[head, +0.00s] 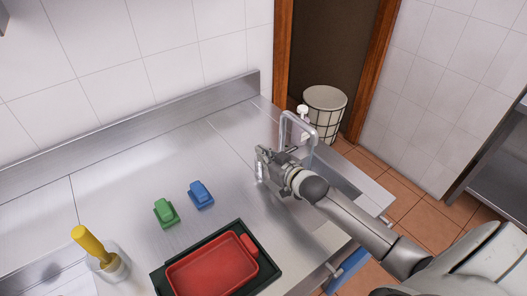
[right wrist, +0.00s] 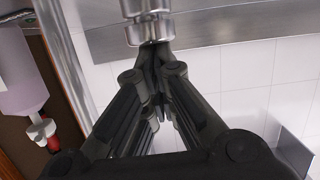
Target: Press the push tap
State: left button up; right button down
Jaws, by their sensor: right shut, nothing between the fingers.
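The push tap is a short shiny metal cylinder (head: 259,173) standing on the steel counter, just under my right fingertips in the head view. In the right wrist view, which looks upside down, the push tap (right wrist: 148,22) comes in from the top edge. My right gripper (head: 262,156) is shut and empty. In the right wrist view its fingertips (right wrist: 158,54) are at the tap's end, touching it or very close; I cannot tell which. My left gripper is not in view.
An arched metal spout (head: 283,132) stands behind my right gripper at the sink (head: 345,180). A white pump bottle (head: 303,112) is beside it.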

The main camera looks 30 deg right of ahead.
jog(key=shift+f, duration=0.1)
jog(key=shift+r+p, duration=0.55)
jog(key=shift+p, duration=0.05)
notch_tip(320, 180, up, 4)
jog(key=p, duration=0.3)
jog(key=shift+w+f, duration=0.1)
jog(key=shift+f, duration=0.15)
pick_arm(q)
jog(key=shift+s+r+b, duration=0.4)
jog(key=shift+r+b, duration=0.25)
jog(key=shift+b, duration=0.8)
pick_arm(e)
jog(key=v, duration=1)
jog(key=shift+f, duration=0.2)
